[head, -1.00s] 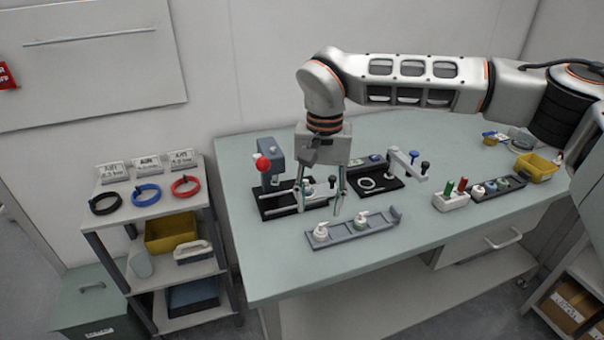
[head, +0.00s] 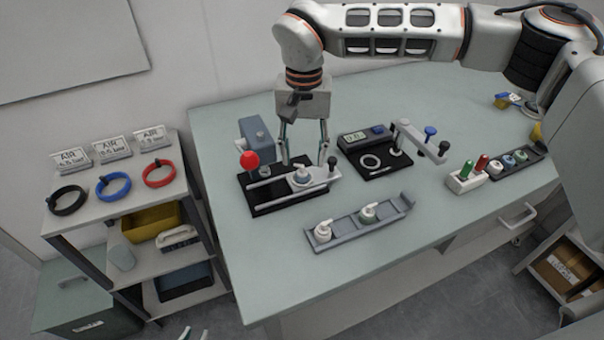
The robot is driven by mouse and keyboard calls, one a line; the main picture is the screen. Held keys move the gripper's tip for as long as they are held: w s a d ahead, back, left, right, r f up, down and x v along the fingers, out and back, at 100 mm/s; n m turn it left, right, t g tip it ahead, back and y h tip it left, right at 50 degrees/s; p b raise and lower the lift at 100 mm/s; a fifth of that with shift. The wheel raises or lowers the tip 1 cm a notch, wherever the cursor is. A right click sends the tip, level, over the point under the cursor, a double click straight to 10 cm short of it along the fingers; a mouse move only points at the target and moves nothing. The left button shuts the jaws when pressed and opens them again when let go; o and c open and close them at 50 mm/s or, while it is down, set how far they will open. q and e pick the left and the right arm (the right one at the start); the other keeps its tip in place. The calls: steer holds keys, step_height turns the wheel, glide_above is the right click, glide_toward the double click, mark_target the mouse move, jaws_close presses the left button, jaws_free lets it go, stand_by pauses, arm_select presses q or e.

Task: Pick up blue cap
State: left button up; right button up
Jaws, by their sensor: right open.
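A small blue cap (head: 508,160) appears to sit in the dark tray (head: 519,164) at the right of the table, among several small caps. My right gripper (head: 303,163) points down, open, over the black clamp fixture (head: 262,206) left of the table's middle, far to the left of that tray. A pale part (head: 302,177) sits in the fixture just below its fingers; I cannot tell whether they touch anything. My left gripper (head: 193,334) shows only its fingertips at the bottom edge, apart with nothing visible between them.
A grey tray (head: 350,228) with two pump-like parts lies at the table's front. A black gauge station (head: 385,165) stands behind it. A white block (head: 464,180) with green and red pegs stands beside the dark tray. A shelf (head: 90,210) with coloured rings stands left.

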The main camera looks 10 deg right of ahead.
mark_target(302, 166)
steer(key=f, duration=0.3)
steer(key=shift+s+a+f, duration=0.2)
steer(key=shift+f, duration=0.4)
arm_select(q)
steer(key=shift+w+r, duration=0.4)
steer(key=shift+w, duration=0.05)
arm_select(e)
steer(key=shift+c, duration=0.4)
steer(key=c, duration=0.7)
arm_select(q)
steer(key=shift+s+f, duration=0.1)
steer(key=shift+f, duration=0.1)
arm_select(e)
steer(key=shift+r, duration=0.1)
